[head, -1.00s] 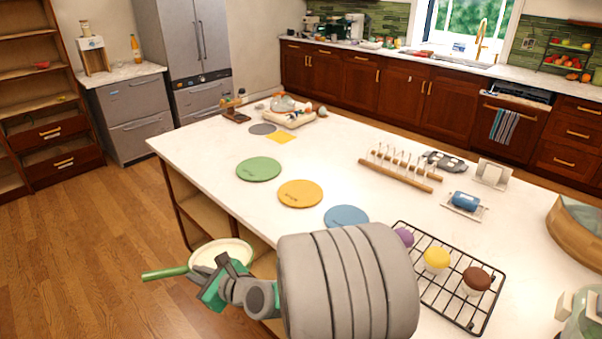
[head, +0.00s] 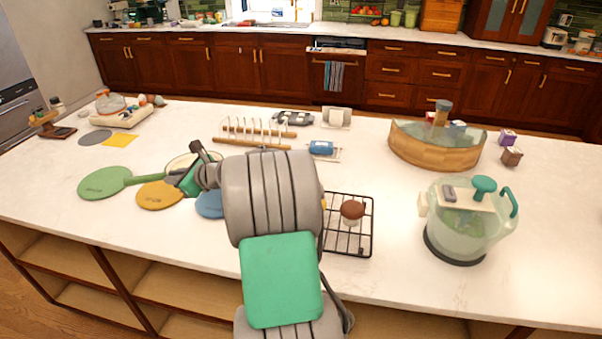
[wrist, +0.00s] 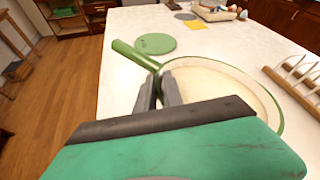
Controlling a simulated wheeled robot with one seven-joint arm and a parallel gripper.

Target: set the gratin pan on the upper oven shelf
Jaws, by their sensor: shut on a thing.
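The gratin pan has a cream inside, a green rim and a long green handle. In the head view the pan (head: 178,161) is partly hidden behind my gripper (head: 186,180), over the left part of the white counter. In the wrist view the pan (wrist: 220,88) lies beyond my gripper (wrist: 160,85), with its handle pointing up and left. My fingers are shut on the pan near where the handle meets the rim. The pan looks roughly level; its exact height over the counter is unclear. I cannot make out an oven shelf.
Green (head: 104,183), yellow (head: 160,195) and blue (head: 210,204) round mats lie around the pan. A peg rack (head: 255,133), a black wire rack (head: 362,235) with a brown-topped cake, a wooden-sided bowl (head: 430,150) and a clear appliance (head: 465,225) occupy the counter. Counter front centre-right is bare.

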